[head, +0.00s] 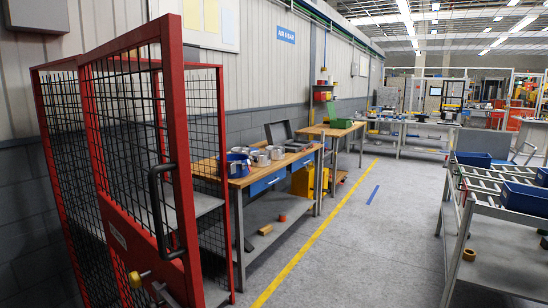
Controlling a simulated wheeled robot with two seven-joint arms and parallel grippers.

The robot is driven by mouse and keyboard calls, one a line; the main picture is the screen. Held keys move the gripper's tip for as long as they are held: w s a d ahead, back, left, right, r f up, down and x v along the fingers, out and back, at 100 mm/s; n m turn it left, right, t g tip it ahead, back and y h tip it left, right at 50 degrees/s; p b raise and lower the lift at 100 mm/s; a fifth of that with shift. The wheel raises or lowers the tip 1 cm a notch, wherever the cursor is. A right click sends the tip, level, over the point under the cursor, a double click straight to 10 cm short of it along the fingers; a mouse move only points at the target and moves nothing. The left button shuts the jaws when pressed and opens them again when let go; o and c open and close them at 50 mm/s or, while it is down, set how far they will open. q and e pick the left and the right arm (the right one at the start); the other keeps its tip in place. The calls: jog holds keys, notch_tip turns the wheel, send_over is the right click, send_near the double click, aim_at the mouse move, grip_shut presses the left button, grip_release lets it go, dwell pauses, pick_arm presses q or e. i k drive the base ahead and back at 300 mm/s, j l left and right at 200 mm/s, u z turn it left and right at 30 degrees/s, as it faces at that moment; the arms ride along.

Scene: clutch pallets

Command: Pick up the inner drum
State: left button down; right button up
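No part is clearly recognisable as the inner drum from this distance. Several small silvery round parts (262,159) stand on the wooden-topped workbench (297,157) left of the middle in the head view. A blue round container (237,165) sits at the near end of the same bench, close to them. Any of the silvery parts could be a drum, but they are too small to tell apart. Neither of my grippers is in view.
A red-framed mesh cage (171,130) with a black handle stands close at the left, partly hiding the bench's near end. A roller rack (465,195) with blue bins (524,198) stands at the right. The grey floor between, with its yellow line (322,228), is clear.

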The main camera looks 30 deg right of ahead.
aim_at(277, 153)
jog(key=i+l+z, duration=0.8)
jog(key=i+z, duration=0.4)
jog(key=i, duration=0.2)
jog(key=i+z, duration=0.2)
jog(key=i, duration=1.75)
jog(key=i+u, duration=0.2)
jog(key=i, duration=0.25)
jog(key=i+l+u, duration=0.2)
jog(key=i, duration=0.25)
jog(key=i+l+u, duration=0.2)
jog(key=i, duration=0.25)
